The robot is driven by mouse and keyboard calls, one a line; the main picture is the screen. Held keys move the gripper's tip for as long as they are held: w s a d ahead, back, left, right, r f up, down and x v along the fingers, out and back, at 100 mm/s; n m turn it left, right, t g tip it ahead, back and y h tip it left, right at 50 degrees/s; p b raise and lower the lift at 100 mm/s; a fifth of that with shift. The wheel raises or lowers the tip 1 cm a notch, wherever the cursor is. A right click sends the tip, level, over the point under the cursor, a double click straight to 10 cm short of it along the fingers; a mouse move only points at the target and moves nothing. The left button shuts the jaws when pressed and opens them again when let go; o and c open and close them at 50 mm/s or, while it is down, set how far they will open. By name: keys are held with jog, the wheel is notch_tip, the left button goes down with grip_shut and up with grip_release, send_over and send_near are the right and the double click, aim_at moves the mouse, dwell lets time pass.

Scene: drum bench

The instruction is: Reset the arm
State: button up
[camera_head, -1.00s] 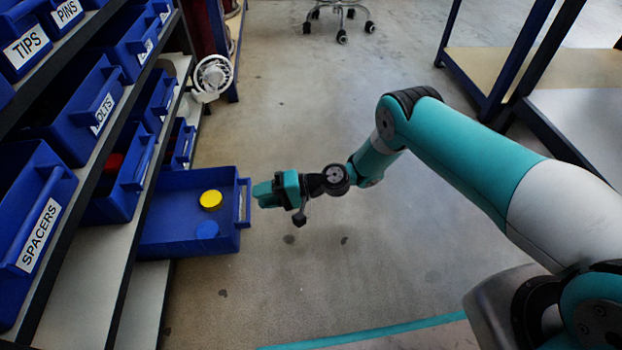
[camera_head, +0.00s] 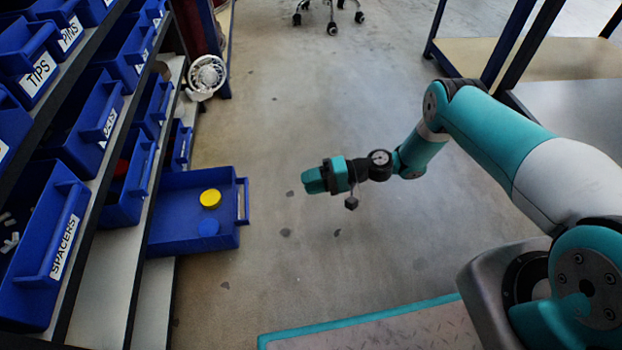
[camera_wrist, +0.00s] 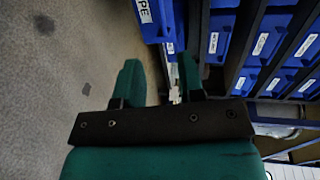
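My gripper (camera_head: 314,180) is held out over the bare floor, to the right of the pulled-out blue drawer (camera_head: 180,238) and clear of its handle. In the wrist view my gripper (camera_wrist: 160,82) has its two teal fingers apart with nothing between them. My arm reaches in from the right, bent at the elbow. The drawer holds a yellow round piece (camera_head: 210,198) and a blue round piece (camera_head: 208,227).
A rack of labelled blue bins, including the SPACERS bin (camera_head: 45,250), stands on the left. A white fan (camera_head: 206,75) is behind the drawer. A bench (camera_head: 570,100) stands at the back right. The floor between is clear.

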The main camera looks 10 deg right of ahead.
notch_tip(320, 180, up, 31)
jog(key=a+n+g+h+p, duration=0.2)
jog(key=n+g+h+p, duration=0.1)
jog(key=n+h+p, duration=0.25)
jog(key=s+d+r+n+t+h+p, duration=0.15)
jog(key=s+r+h+p, duration=0.25)
jog(key=s+r, duration=0.95)
jog(key=s+d+r+h+p, duration=0.1)
jog(key=s+d+r+p, duration=0.1)
jog(key=s+d+r, duration=0.3)
jog(key=s+d+r+h+p, duration=0.1)
jog(key=s+r+p, duration=0.15)
jog(key=s, duration=0.45)
notch_tip(320, 180, up, 38)
jog(key=p, duration=3.6)
jog(key=shift+w+d+f+t, duration=0.15)
jog(key=shift+w+f+t, duration=0.05)
jog(key=shift+w+t, duration=0.25)
